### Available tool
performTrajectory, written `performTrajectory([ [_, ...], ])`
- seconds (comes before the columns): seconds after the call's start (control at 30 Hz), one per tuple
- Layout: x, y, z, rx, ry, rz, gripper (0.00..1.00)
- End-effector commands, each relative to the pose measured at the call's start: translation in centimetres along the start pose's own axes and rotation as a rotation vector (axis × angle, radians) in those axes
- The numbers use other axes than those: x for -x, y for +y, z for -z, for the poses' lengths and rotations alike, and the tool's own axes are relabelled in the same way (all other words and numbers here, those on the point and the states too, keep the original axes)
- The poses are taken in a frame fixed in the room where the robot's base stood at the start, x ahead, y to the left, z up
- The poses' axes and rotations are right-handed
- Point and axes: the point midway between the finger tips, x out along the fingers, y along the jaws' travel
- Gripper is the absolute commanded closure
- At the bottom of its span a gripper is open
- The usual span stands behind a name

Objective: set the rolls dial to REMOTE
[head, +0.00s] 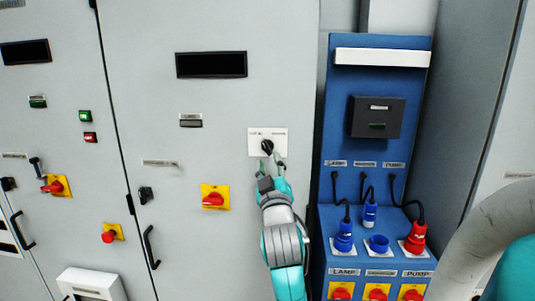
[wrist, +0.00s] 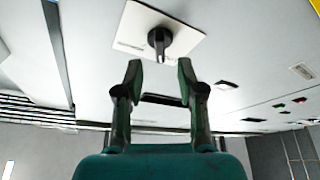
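The rolls dial (head: 267,146) is a black knob on a white square plate (head: 254,148) on the grey cabinet door. The plate's lettering is too small to read, so I cannot tell the dial's setting. In the wrist view the dial (wrist: 159,40) stands just beyond the fingertips, on its plate (wrist: 190,40). My gripper (head: 271,161) is just below the dial in the head view. In the wrist view my gripper (wrist: 159,72) has its two fingers spread with an empty gap between them. The fingers appear apart from the knob.
A red-and-yellow switch (head: 214,198) sits left of my gripper. A blue panel (head: 328,120) with plugs, cables and red-yellow switches stands to the right. A black door handle (head: 151,247) juts out lower left. The door around the dial is mostly flat.

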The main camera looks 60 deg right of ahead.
Motion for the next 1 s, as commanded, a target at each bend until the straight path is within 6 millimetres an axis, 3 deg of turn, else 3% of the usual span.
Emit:
performTrajectory([
  [0.1,-2.1,0.0,0.0,0.0,0.001,-0.001,0.61],
  [0.3,-4.3,0.0,0.0,0.0,0.001,0.0,0.61],
  [0.7,-5.0,0.0,0.0,0.0,0.001,0.001,0.61],
  [0.73,-5.0,0.0,0.0,0.0,0.001,0.001,0.64],
  [0.87,-5.0,0.0,0.0,0.0,0.001,0.001,0.96],
  [1.0,-5.0,-0.1,0.0,0.0,0.001,0.001,1.0],
])
